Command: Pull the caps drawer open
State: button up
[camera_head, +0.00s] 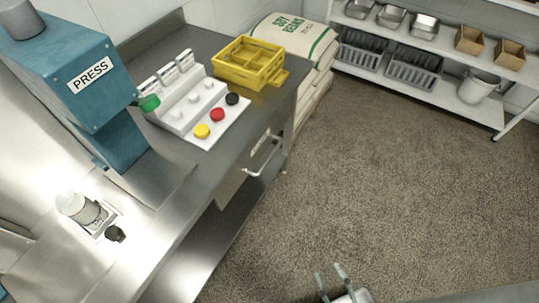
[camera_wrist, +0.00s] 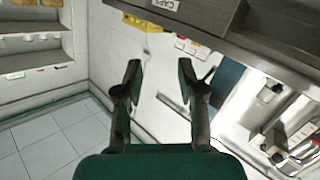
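The caps drawer (camera_head: 259,146) is set under the right-hand edge of the steel counter, with a bar handle (camera_head: 264,160) on its front. It looks shut, seen steeply from above. In the wrist view a CAPS label (camera_wrist: 168,5) shows at the top edge, on a grey drawer front (camera_wrist: 205,12); the handle cannot be made out there. My gripper (camera_head: 331,275) is at the bottom of the head view, over the floor and well apart from the handle. In the wrist view my gripper (camera_wrist: 160,75) has its two fingers spread, with nothing between them.
The counter (camera_head: 215,168) bears a blue press (camera_head: 75,75), a white rack with yellow, red and black caps, and a yellow crate (camera_head: 232,66). A soy beans sack (camera_head: 292,36) stands beyond it. Shelves (camera_head: 455,45) line the back right.

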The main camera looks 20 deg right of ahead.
jog(key=w+f+n+t, duration=0.1)
jog(key=w+f+n, duration=0.3)
jog(key=w+f, duration=0.25)
jog(key=n+t+y, duration=0.2)
jog(key=n+y, duration=0.4)
jog(key=n, duration=0.7)
send_near(270, 156)
jog(key=x, duration=1)
jog(key=shift+f, duration=0.35)
grip_shut()
